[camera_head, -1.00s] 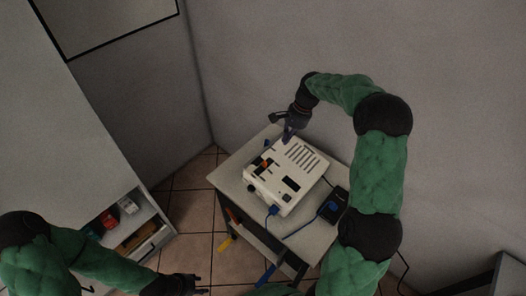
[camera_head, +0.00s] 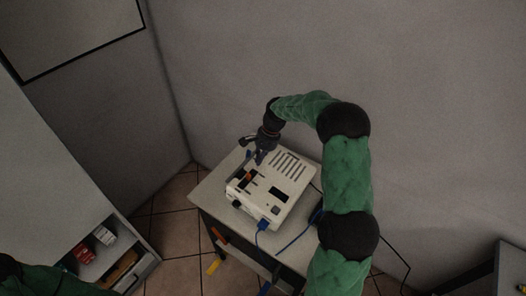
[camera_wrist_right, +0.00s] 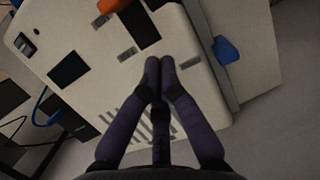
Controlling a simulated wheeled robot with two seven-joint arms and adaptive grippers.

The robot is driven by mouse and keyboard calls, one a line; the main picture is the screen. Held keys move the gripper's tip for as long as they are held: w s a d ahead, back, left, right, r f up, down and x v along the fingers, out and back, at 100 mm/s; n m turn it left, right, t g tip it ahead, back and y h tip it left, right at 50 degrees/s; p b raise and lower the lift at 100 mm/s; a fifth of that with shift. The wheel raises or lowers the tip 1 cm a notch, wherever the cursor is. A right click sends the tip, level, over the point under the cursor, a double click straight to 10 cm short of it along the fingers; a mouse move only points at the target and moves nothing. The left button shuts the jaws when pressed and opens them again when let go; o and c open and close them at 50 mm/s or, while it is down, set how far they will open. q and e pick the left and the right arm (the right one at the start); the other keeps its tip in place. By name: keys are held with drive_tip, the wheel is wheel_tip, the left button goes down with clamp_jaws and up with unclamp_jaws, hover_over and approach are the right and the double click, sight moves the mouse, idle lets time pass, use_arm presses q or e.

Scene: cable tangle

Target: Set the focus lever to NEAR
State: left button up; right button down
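The cream device (camera_head: 290,205) stands on a small table and also fills much of the right wrist view (camera_wrist_right: 95,80). An orange part (camera_head: 251,176) sits by dark slots on its top; it shows at the top edge of the right wrist view (camera_wrist_right: 112,5). I cannot tell which part is the focus lever, and no NEAR marking is readable. My right gripper (camera_head: 260,158) is over the device's far left edge. In the right wrist view its fingertips (camera_wrist_right: 160,64) are together, with nothing visible between them. My left gripper is out of view.
A blue cable (camera_head: 262,226) runs from the device's front. The small table (camera_head: 212,188) has little bare top around the device. A shelf unit with red and white items (camera_head: 84,253) stands at lower left. Walls stand close behind the table.

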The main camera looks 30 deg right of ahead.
sight(247, 174)
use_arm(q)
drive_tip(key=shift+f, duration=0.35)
use_arm(e)
drive_tip(key=shift+s+a+f, duration=0.1)
drive_tip(key=shift+s+a, duration=0.15)
drive_tip(key=shift+a, duration=0.35)
drive_tip(key=shift+s+a+r, duration=0.1)
drive_tip(key=shift+s+a, duration=0.15)
drive_tip(key=shift+a, duration=0.4)
drive_tip(key=shift+s+a+f, duration=0.1)
drive_tip(key=shift+s+a, duration=0.15)
drive_tip(key=shift+a, duration=0.35)
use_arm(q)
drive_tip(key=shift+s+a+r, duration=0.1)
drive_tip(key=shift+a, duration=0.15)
use_arm(e)
drive_tip(key=shift+s+a+h, duration=0.15)
drive_tip(key=shift+a+h, duration=0.15)
drive_tip(key=shift+h, duration=0.1)
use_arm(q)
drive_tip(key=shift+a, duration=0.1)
use_arm(e)
drive_tip(key=shift+a, duration=0.1)
